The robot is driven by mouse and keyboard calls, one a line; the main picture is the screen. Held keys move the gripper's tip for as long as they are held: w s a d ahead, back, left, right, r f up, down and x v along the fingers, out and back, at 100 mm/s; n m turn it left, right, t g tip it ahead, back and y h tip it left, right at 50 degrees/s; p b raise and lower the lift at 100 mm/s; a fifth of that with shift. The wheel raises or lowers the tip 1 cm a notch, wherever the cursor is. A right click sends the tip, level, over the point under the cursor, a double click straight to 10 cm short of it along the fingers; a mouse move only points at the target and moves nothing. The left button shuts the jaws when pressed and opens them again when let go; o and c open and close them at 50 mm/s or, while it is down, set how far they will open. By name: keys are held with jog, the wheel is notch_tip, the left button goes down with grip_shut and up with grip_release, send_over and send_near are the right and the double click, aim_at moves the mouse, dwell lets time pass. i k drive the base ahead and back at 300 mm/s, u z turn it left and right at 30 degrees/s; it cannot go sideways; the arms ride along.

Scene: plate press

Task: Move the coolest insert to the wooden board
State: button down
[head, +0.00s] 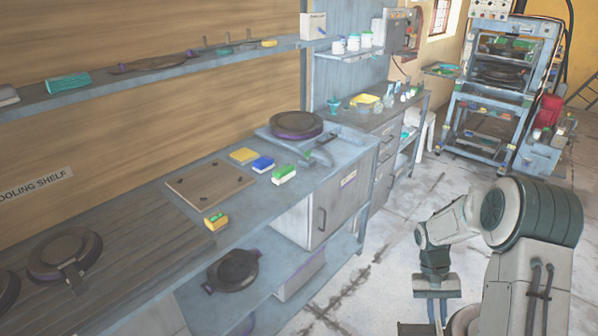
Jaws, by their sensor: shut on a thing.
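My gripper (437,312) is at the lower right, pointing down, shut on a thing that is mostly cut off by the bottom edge. I cannot tell which thing it is. A flat brown wooden board (196,198) with several dark spots lies on the bench, left of my gripper and apart from it. Round dark inserts with handles sit on slatted wood below the cooling shelf sign: one insert (65,248) is whole, another (6,289) is cut off at the left. A dark pan-like insert (233,268) is on the lower shelf. No temperatures can be read.
A round dark plate (296,124) sits on a grey stand on the bench. Yellow, blue and green blocks (263,164) lie beside the board, with an orange-yellow block (216,221) at its front. The press (500,75) stands at the back right. Floor before the bench is clear.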

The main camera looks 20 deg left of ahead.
aim_at(218, 186)
jog(key=i, duration=1.4)
jog(key=u, duration=2.3)
